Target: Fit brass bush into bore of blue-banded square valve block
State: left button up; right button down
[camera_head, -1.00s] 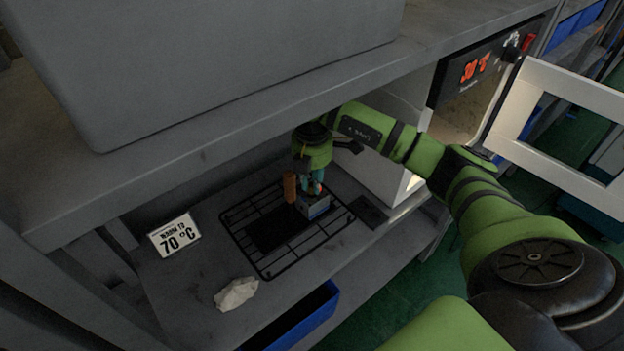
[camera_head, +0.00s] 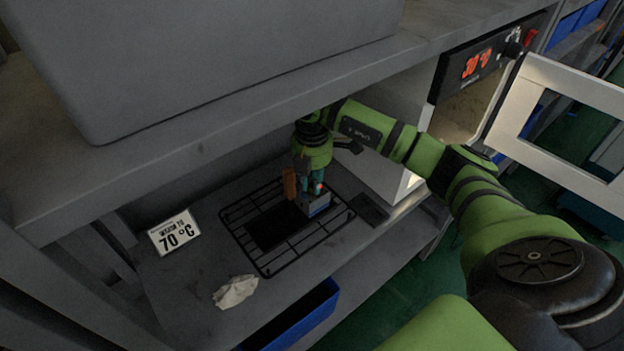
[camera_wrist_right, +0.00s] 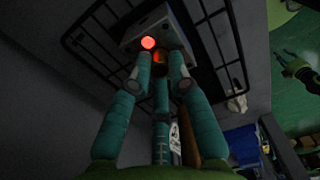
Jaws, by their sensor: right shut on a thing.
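The square valve block (camera_head: 319,206), grey with a blue band facing the head camera, sits on the black wire rack. In the right wrist view the block (camera_wrist_right: 176,22) is a pale shape just beyond my fingertips. My right gripper (camera_head: 314,188) points down over it, its teal fingers close to its top. In the wrist view the right gripper (camera_wrist_right: 160,84) is shut on the brass bush (camera_wrist_right: 159,57), a small dark orange-lit piece between the fingertips and the block. The bore is hidden, and I cannot tell whether the bush is in it.
The wire rack (camera_head: 266,268) lies on a grey shelf under an overhanging bench top. An orange-brown bar (camera_head: 289,181) stands beside my gripper. A 70 °C sign (camera_head: 175,234), a pale rag (camera_head: 235,291) and a white oven with its door (camera_head: 516,120) open stand around.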

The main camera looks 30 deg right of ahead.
jog(key=c, duration=1.1)
grip_release()
jog(key=shift+r, duration=3.8)
jog(key=shift+f, duration=0.1)
